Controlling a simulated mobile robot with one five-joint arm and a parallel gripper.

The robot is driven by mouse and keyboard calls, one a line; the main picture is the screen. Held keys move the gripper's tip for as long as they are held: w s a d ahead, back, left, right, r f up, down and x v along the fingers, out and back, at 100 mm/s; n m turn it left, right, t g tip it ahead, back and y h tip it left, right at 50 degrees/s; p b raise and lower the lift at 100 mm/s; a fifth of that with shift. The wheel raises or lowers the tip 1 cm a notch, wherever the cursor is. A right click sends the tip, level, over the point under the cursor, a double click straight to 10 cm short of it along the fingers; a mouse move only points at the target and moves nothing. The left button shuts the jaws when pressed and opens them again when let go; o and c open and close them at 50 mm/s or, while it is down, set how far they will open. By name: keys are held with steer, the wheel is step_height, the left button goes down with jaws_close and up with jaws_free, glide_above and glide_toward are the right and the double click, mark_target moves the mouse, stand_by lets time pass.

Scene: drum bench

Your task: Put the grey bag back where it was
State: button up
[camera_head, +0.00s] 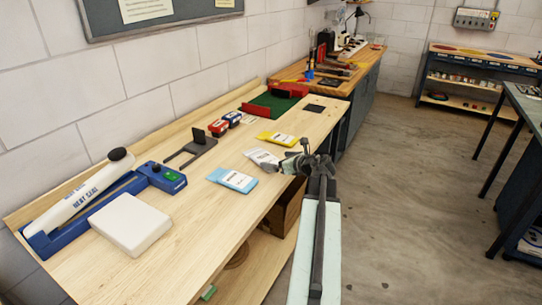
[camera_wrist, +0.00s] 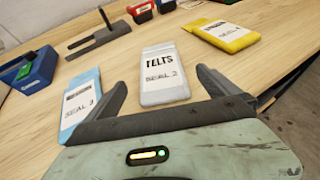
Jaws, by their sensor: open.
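The grey bag (camera_wrist: 165,88), with a white label reading "FELTS SEAL 2", lies flat on the wooden bench (camera_head: 190,225). In the head view the grey bag (camera_head: 261,157) lies between a blue bag (camera_head: 233,180) and a yellow bag (camera_head: 277,139). My gripper (camera_wrist: 162,88) is open, with one finger on each side of the grey bag's near end in the wrist view. Whether the fingers touch it, I cannot tell. In the head view my gripper (camera_head: 292,161) is at the bench's front edge and covers the bag's near end.
In the wrist view, the blue bag (camera_wrist: 80,105) lies left and the yellow bag (camera_wrist: 225,35) lies right. A dark stand (camera_head: 198,145) is behind. A heat sealer (camera_head: 90,200) and white block (camera_head: 131,223) sit at the left. Bare wood surrounds the bags.

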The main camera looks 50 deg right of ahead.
steer(key=p+v, duration=0.1)
steer(key=v, duration=0.4)
steer(key=shift+s+a, duration=0.1)
steer(key=shift+s, duration=0.15)
stand_by(2.1)
